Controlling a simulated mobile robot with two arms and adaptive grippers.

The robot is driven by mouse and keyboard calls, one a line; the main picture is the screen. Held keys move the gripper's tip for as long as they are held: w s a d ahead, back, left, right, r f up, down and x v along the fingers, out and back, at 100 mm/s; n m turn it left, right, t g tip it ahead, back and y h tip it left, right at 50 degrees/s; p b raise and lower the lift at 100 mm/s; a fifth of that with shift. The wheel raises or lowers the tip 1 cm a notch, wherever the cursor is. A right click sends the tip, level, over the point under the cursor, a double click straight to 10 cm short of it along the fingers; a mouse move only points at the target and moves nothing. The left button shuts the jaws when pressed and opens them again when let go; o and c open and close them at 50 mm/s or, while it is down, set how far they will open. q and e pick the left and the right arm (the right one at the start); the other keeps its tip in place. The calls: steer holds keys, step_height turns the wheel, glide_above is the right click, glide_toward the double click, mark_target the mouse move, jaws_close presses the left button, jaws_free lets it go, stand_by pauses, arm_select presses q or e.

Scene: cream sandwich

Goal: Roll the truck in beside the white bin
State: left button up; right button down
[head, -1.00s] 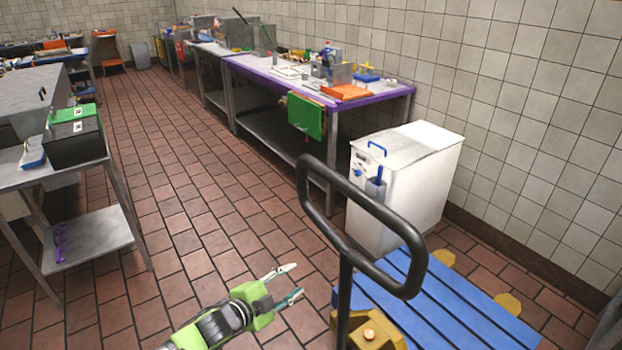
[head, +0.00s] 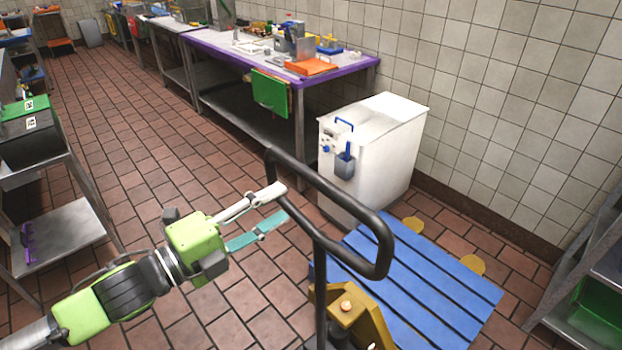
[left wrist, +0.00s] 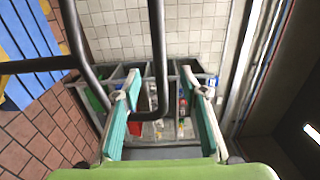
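The truck is a pallet truck with a black loop handle (head: 345,215), a yellow body (head: 365,318) and a blue slatted pallet (head: 420,290) on it. The white bin (head: 385,155) stands against the tiled wall, just beyond the pallet's far left corner. My left gripper (head: 278,202) is open at the left side of the handle loop. One finger overlaps the bar in the head view; contact cannot be told. In the left wrist view one handle bar (left wrist: 158,50) shows between the spread fingers (left wrist: 162,112). My right gripper is out of view.
A purple-edged table (head: 230,52) stands behind the bin. A metal shelf (head: 585,250) is at the right and a metal table (head: 60,240) at the left. Tiled floor between the tables is clear.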

mark_target(313, 185)
arm_select(q)
steer(key=x, duration=1.1)
steer(key=shift+w+d+p, duration=0.1)
steer(key=shift+d+p, duration=0.05)
steer(key=shift+p, duration=0.2)
steer(key=shift+c, duration=0.4)
jaws_close()
